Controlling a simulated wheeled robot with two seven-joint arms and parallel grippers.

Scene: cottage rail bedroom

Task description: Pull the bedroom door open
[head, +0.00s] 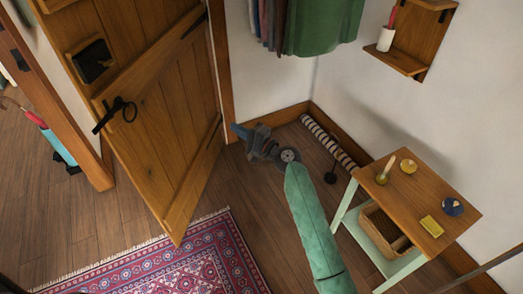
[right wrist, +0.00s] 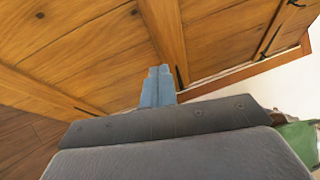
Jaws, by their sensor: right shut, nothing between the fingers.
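The wooden plank door (head: 160,110) stands ajar in the head view, swung into the room. Its dark strap hinges are on the right side and its free edge is at the left. My right gripper (head: 237,130) is shut and empty, to the right of the door near the hinge-side frame. In the right wrist view its blue fingers (right wrist: 158,84) point towards the door planks (right wrist: 90,50); I cannot tell whether they touch. My left gripper is not in view.
A patterned rug (head: 190,262) lies below the door. A small side table (head: 425,195) stands at the right, with a striped draught roll (head: 330,140) by the wall. A green garment (head: 322,25) hangs above. An umbrella holder (head: 58,146) shows through the doorway gap.

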